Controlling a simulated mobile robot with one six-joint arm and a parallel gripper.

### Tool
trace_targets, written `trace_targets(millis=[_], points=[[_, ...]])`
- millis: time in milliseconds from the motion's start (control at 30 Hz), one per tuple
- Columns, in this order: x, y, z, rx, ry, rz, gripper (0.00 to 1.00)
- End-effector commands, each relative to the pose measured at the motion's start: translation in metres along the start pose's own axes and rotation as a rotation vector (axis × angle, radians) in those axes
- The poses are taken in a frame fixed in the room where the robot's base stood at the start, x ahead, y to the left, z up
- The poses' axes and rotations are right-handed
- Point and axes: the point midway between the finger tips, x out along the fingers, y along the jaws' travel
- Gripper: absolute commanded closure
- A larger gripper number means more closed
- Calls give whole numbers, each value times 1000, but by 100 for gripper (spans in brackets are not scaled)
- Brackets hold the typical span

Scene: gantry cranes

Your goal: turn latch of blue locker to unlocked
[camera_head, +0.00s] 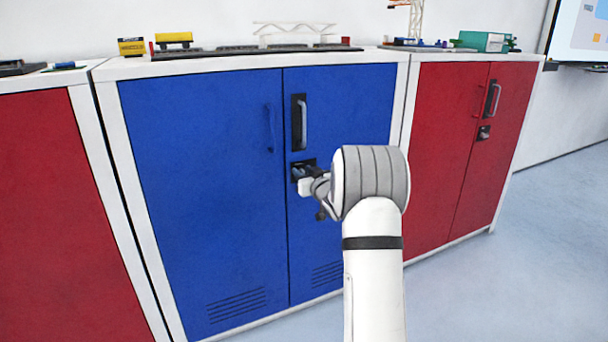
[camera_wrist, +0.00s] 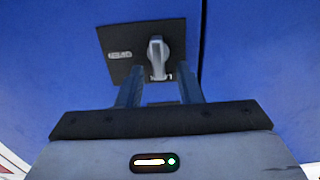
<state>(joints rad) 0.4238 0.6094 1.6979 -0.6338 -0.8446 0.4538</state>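The blue locker (camera_head: 200,170) stands in the middle of the head view, both doors closed. Its latch (camera_wrist: 157,56) is a grey knob on a black plate (camera_wrist: 120,66) in the wrist view, pointing roughly up and down in the picture. Small lettering is on the plate, too blurred to read surely. My gripper (camera_wrist: 159,75) is open, its two fingers spread on either side of the knob's lower end; I cannot tell whether they touch it. In the head view my gripper (camera_head: 304,182) is at the latch plate, and my arm partly hides the right door.
A dark handle plate with a grey handle (camera_head: 301,122) sits above the latch. A blue handle (camera_head: 269,128) is on the left door. Red lockers stand on the right (camera_head: 450,150) and left (camera_head: 60,210). Model pieces lie on top. The floor (camera_head: 530,240) at the right is clear.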

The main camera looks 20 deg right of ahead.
Motion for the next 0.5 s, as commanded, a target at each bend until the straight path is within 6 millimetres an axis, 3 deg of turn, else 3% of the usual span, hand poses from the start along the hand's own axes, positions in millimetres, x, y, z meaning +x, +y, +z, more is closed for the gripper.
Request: trace_targets(millis=[67, 433, 500], points=[[0, 0, 0, 0, 0, 0, 69], [-1, 1, 0, 0, 0, 1, 99], [-1, 1, 0, 0, -1, 1, 100]])
